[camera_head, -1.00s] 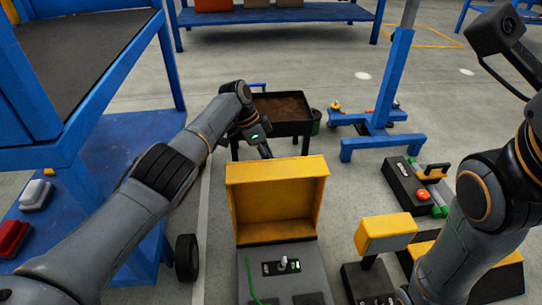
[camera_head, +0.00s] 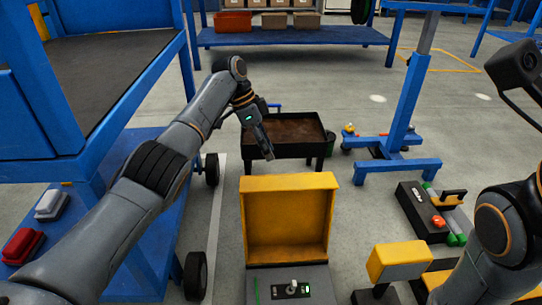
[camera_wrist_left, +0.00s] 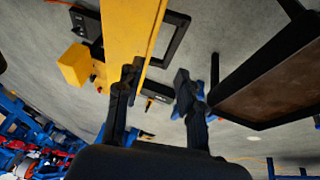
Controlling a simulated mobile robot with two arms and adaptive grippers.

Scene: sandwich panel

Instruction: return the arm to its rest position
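My left arm reaches in from the left in the head view. Its gripper (camera_head: 266,148) hangs in the air above and behind the open yellow box lid (camera_head: 287,218), apart from it in the picture. The grey panel (camera_head: 287,272) with a small switch lies below the yellow lid. My right arm shows at the right edge; its gripper is out of view.
A dark cart (camera_head: 287,136) stands behind the lid. A blue stand (camera_head: 402,125) is to its right. A blue bench with a grey top (camera_head: 105,65) fills the left. A yellow block (camera_head: 398,262) and a black box (camera_head: 422,212) are at right. Grey floor lies between them.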

